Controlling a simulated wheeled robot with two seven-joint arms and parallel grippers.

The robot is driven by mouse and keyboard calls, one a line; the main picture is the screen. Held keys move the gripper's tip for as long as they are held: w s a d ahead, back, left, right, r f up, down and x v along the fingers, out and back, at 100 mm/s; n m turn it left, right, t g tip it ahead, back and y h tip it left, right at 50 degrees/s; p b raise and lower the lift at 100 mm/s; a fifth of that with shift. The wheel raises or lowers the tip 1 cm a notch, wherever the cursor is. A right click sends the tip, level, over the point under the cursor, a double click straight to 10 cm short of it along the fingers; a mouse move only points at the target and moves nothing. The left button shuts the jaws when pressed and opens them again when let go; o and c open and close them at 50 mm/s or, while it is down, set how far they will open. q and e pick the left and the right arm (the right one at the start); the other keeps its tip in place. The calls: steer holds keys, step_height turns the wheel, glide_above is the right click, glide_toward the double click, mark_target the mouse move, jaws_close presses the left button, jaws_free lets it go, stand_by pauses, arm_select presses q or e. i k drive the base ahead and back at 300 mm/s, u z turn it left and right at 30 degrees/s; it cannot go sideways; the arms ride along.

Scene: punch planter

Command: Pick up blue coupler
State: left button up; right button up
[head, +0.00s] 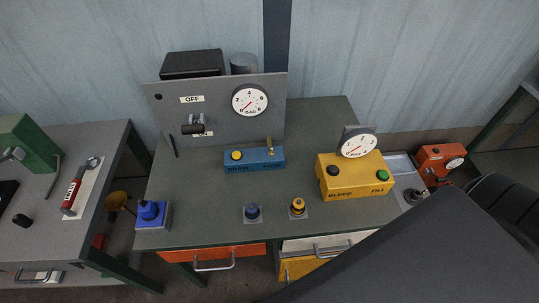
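A small dark-blue coupler (253,211) stands upright on a grey square plate near the front middle of the green-topped workbench (210,222). A similar yellow coupler (297,206) stands on its own plate just to its right. Neither of my grippers is in view, and nothing touches the blue coupler.
A blue block with a knob (152,214) sits at the bench's front left. A grey panel with a gauge (220,118) stands behind a blue valve block (254,159). A yellow gauge box (355,178) is at right. A large dark shape covers the lower right.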

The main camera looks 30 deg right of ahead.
mark_target(252, 213)
steer(key=z, duration=1.7)
steer(key=k, duration=1.2)
steer(key=u, duration=1.6)
